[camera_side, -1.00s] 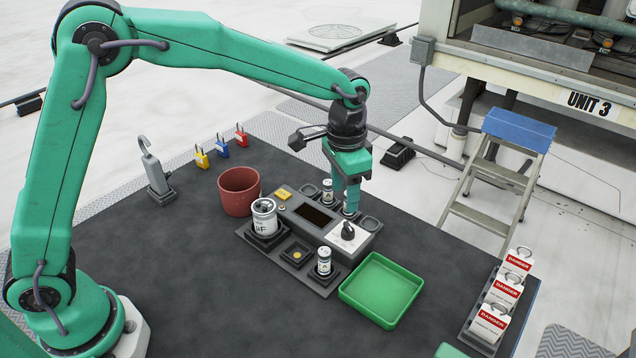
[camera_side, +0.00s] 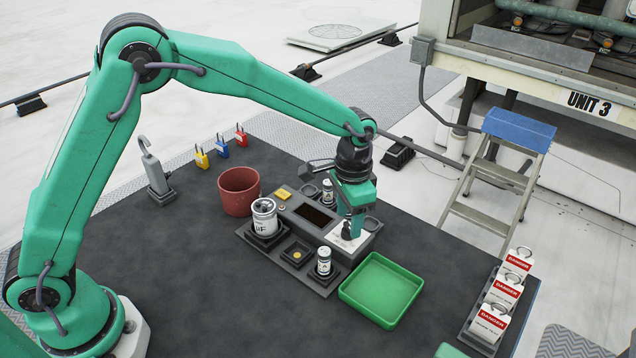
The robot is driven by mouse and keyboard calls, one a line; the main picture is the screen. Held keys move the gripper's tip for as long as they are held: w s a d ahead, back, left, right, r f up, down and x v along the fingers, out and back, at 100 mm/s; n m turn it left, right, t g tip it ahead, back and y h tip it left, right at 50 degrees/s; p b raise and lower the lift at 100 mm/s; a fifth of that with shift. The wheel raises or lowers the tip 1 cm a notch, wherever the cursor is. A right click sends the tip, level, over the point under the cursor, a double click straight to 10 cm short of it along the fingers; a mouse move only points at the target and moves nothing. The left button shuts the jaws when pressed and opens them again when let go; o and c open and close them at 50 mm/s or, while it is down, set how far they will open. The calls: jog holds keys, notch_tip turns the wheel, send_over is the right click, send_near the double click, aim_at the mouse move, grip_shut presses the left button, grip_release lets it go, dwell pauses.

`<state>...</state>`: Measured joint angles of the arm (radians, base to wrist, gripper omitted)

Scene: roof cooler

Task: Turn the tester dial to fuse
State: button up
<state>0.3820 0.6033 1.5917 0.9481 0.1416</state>
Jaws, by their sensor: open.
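The tester (camera_side: 297,212) is a grey unit with a dark screen (camera_side: 314,215) in the middle of the dark mat. Its black dial (camera_side: 346,232) sits on a pale panel at the right end of the unit. My gripper (camera_side: 348,229) points down right at the dial, with its fingertips at the dial's height in the picture. It is open. The fingers partly cover the dial, so its pointer and the panel's markings cannot be read. Whether the fingers touch the dial cannot be told.
A capacitor can (camera_side: 264,217) and small fuses (camera_side: 324,262) stand in sockets around the tester. A green tray (camera_side: 381,290) lies close on the right, a red pot (camera_side: 239,192) on the left. Danger tags (camera_side: 503,292) stand at the right edge. The front mat is clear.

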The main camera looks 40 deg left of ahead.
aim_at(348, 230)
jog(key=shift+f, duration=1.3)
jog(key=c, duration=1)
